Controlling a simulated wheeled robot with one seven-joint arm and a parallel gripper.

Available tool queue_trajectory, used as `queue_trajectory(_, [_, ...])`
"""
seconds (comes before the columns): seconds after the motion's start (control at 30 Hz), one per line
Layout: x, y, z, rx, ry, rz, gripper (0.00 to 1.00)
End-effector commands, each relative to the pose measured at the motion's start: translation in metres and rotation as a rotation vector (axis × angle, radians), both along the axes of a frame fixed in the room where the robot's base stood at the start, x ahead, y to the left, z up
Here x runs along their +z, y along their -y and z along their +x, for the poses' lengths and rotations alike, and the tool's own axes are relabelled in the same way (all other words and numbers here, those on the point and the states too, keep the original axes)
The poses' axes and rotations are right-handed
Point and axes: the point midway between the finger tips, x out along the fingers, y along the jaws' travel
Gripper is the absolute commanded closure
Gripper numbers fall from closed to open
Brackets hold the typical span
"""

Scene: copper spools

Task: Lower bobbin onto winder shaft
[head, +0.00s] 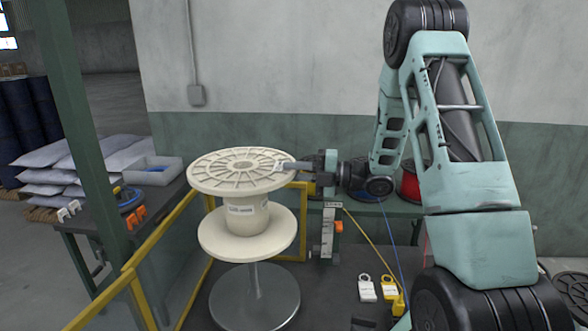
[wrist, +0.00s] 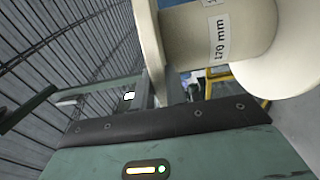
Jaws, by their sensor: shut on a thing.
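The cream bobbin (head: 247,218) is upright in the head view, with a ribbed top flange (head: 215,172) and a plain lower flange (head: 228,242). My gripper (head: 285,166) comes from the right and is shut on the top flange's near-right edge. The winder shaft (head: 254,284) stands on a round grey disc (head: 236,310) directly below the bobbin. Its upper end is hidden by the lower flange, so I cannot tell whether it is inside the bore.
A yellow-framed guard (head: 150,255) runs along the left of the winder. A side table (head: 85,218) with a tray, clips and a blue coil stands beyond it. A bench (head: 365,208) with a red spool (head: 410,183) is behind.

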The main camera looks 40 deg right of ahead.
Motion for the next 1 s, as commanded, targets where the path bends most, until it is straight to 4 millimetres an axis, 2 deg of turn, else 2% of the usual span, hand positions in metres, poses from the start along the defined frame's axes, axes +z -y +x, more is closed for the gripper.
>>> queue_trajectory(1.0, [-0.083, 0.000, 0.000, 0.001, 0.005, 0.002, 1.00])
